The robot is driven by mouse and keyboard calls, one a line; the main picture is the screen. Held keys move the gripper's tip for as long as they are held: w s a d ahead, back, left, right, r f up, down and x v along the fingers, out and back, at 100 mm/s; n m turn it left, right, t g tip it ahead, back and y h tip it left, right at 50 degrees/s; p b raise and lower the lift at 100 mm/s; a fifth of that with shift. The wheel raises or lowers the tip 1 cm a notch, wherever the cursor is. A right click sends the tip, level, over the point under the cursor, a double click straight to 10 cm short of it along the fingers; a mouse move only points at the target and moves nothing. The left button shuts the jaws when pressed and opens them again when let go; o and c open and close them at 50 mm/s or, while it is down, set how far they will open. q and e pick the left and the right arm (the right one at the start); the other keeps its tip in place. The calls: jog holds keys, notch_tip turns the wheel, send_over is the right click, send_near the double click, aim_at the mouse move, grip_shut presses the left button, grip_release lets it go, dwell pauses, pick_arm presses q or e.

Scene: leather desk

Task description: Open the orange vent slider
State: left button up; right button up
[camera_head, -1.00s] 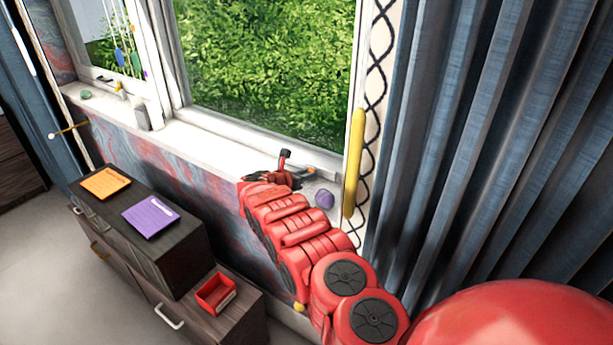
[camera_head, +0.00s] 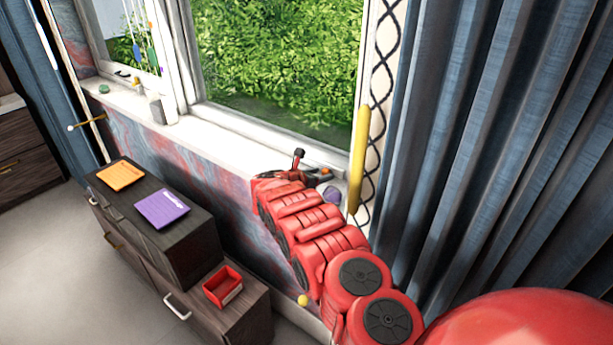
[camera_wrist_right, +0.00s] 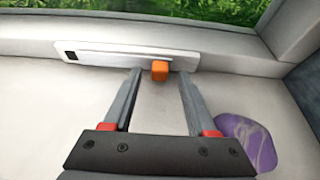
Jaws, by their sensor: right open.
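The orange vent slider (camera_wrist_right: 160,69) is a small block on a long white vent plate (camera_wrist_right: 100,53) at the foot of the window frame. A dark slot shows at the plate's left end. In the wrist view my right gripper (camera_wrist_right: 159,84) is open, its two grey fingers pointing at the plate, with the slider between the tips; I cannot tell whether either finger touches it. In the head view my right gripper (camera_head: 318,175) is over the window sill, and a bit of orange shows by its tips. My left gripper is not in view.
A purple patterned object (camera_wrist_right: 246,143) lies on the sill (camera_head: 215,137) right of my gripper; it also shows in the head view (camera_head: 332,195). A yellow upright bar (camera_head: 358,160) and blue curtains (camera_head: 490,150) stand to the right. A dark cabinet (camera_head: 185,245) is at lower left.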

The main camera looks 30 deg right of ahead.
jog(key=p+v, duration=0.4)
jog(key=r+p+v, duration=0.1)
jog(key=p+v, duration=0.1)
jog(key=shift+d+r+p, duration=0.1)
jog(key=shift+d+p, duration=0.15)
jog(key=shift+p, duration=0.15)
jog(key=f+p+v, duration=0.1)
jog(key=p+v, duration=0.2)
jog(key=v, duration=0.8)
jog(key=shift+s+a+p, duration=0.15)
jog(key=shift+s+p, duration=0.1)
jog(key=shift+p, duration=0.1)
